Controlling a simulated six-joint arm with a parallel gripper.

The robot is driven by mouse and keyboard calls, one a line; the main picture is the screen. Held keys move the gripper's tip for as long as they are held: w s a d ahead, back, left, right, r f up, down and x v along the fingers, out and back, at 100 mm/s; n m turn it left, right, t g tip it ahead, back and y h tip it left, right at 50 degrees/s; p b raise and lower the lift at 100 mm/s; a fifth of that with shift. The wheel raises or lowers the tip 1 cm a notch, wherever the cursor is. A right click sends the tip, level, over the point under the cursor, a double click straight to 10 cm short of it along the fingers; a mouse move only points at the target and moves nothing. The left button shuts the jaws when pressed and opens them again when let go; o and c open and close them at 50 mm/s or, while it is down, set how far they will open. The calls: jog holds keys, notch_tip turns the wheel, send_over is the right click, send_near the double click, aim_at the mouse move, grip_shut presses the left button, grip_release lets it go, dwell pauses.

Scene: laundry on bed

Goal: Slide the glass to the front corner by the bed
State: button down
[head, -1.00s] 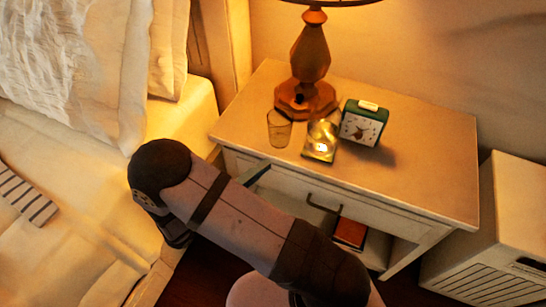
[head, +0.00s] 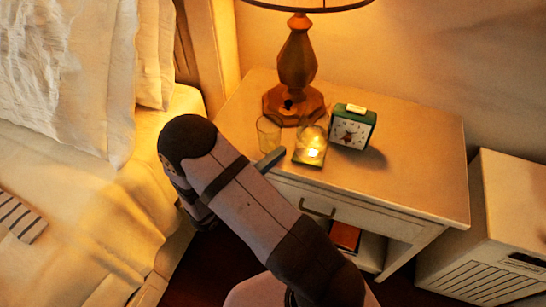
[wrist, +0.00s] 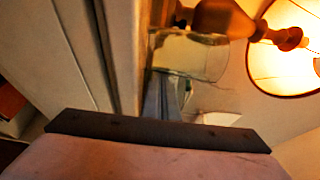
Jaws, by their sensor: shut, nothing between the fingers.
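The clear glass (head: 268,133) stands upright on the nightstand (head: 405,160), in front and left of the lamp base and left of the lit candle. My gripper (head: 272,158) is shut and empty. In the head view its tip shows at the nightstand's front edge, just below the glass; whether it touches the glass I cannot tell. In the wrist view the shut fingers (wrist: 165,98) point at a clear glass vessel (wrist: 190,55), which looks like the same glass. My forearm hides the nightstand's front left corner.
A lit candle in a glass holder (head: 311,147) stands right of the glass. A green alarm clock (head: 353,128) is farther right, and a lamp (head: 296,75) stands behind. The bed (head: 90,190) is on the left. The nightstand's right half is clear.

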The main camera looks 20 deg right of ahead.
aim_at(236, 147)
jog(key=w+a, duration=0.4)
jog(key=w+a+p, duration=0.1)
jog(key=w+a, duration=0.3)
jog(key=w, duration=0.1)
jog(key=shift+w+a+f, duration=0.1)
jog(key=shift+w+a, duration=0.15)
jog(key=shift+a, duration=0.1)
jog(key=shift+s+d, duration=0.1)
dwell(0.6)
dwell(0.5)
